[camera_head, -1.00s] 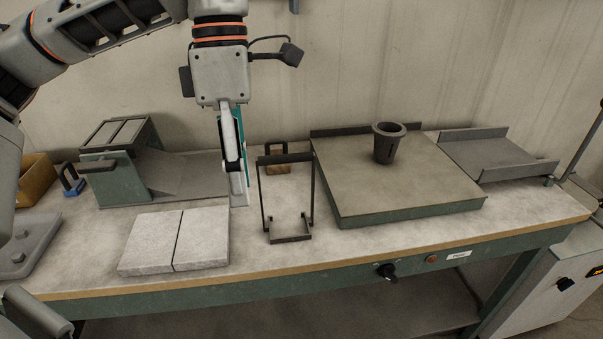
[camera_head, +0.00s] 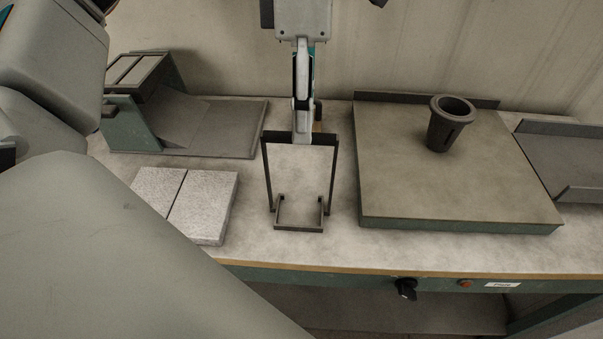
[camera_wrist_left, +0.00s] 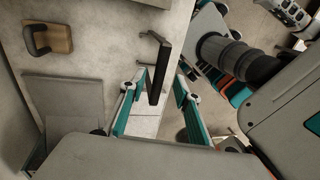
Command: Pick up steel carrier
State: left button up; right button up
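The steel carrier (camera_head: 322,139) is a dark, thin frame with two uprights, a top bar and a U-shaped foot. It stands upright on the bench in the head view. My left gripper (camera_head: 302,138) points down at its top bar, and a finger overlaps the bar there. In the left wrist view my left gripper (camera_wrist_left: 161,88) is open, with its teal fingers apart on either side of the carrier's top bar (camera_wrist_left: 161,72). Whether a finger touches the bar cannot be told. My right gripper is not seen.
Two pale slabs (camera_head: 205,205) lie left of the carrier. A raised plate (camera_head: 400,180) with a dark cup (camera_head: 447,125) stands to its right. A green stand with a ramp (camera_head: 215,130) is at the back left. A handled wooden block (camera_wrist_left: 60,38) shows in the left wrist view.

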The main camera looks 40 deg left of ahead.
pick_arm(q)
jog(key=f, duration=0.2)
jog(key=shift+s+d+f, duration=0.1)
jog(key=shift+s+f, duration=0.1)
jog(key=shift+f, duration=0.2)
jog(key=shift+s+f, duration=0.1)
jog(key=shift+f, duration=0.45)
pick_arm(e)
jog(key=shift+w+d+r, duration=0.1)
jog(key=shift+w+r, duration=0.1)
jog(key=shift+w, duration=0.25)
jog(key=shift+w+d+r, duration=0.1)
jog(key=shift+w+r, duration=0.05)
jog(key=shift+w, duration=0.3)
pick_arm(q)
jog(key=shift+f, duration=0.25)
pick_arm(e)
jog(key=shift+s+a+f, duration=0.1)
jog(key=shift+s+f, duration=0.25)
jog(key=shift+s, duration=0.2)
pick_arm(q)
grip_shut()
jog(key=shift+d, duration=0.1)
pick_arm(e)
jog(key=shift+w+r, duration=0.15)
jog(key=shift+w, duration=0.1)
